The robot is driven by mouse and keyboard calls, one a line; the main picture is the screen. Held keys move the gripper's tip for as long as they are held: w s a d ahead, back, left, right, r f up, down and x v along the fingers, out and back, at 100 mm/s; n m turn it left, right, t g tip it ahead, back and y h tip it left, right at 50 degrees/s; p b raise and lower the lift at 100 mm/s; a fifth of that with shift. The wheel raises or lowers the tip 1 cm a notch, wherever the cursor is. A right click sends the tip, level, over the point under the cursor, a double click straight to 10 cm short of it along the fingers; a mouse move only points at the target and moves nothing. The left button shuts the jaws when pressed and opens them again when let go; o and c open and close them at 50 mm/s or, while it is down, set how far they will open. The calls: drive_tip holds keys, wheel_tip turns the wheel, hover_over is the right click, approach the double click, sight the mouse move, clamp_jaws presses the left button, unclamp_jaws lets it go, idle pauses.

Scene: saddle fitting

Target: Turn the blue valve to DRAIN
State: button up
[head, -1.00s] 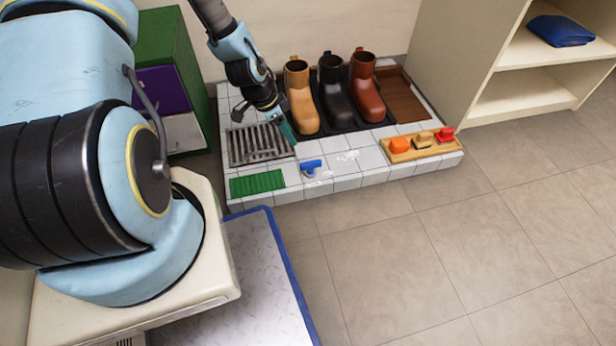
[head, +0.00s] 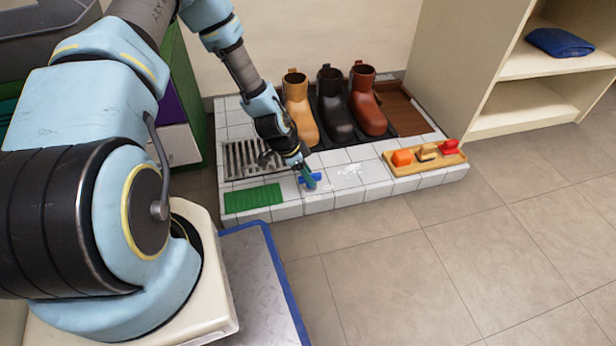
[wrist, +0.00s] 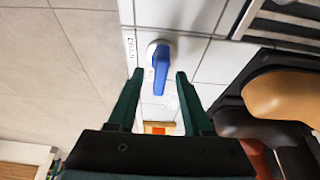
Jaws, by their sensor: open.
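The blue valve (head: 310,182) sits on the white tiled platform (head: 347,178), near its front edge. In the wrist view the blue valve handle (wrist: 161,68) lies ahead of and between the fingertips, pointing back toward my gripper, with its round base at the far end. A label strip (wrist: 130,48) beside it appears to read DRAIN; other markings are too small to read. My gripper (wrist: 158,74) is open and empty, its green fingers on either side of the handle's line. In the head view my gripper (head: 307,178) partly covers the valve.
A metal grate (head: 250,158) and a green mat (head: 253,199) lie left of the valve. Several boots (head: 335,105) stand on a dark tray behind. A wooden tray (head: 426,159) with brushes lies right. The floor in front is clear.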

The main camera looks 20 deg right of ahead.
drive_tip(key=shift+f, duration=0.15)
drive_tip(key=shift+c, duration=0.2)
clamp_jaws()
idle(0.4)
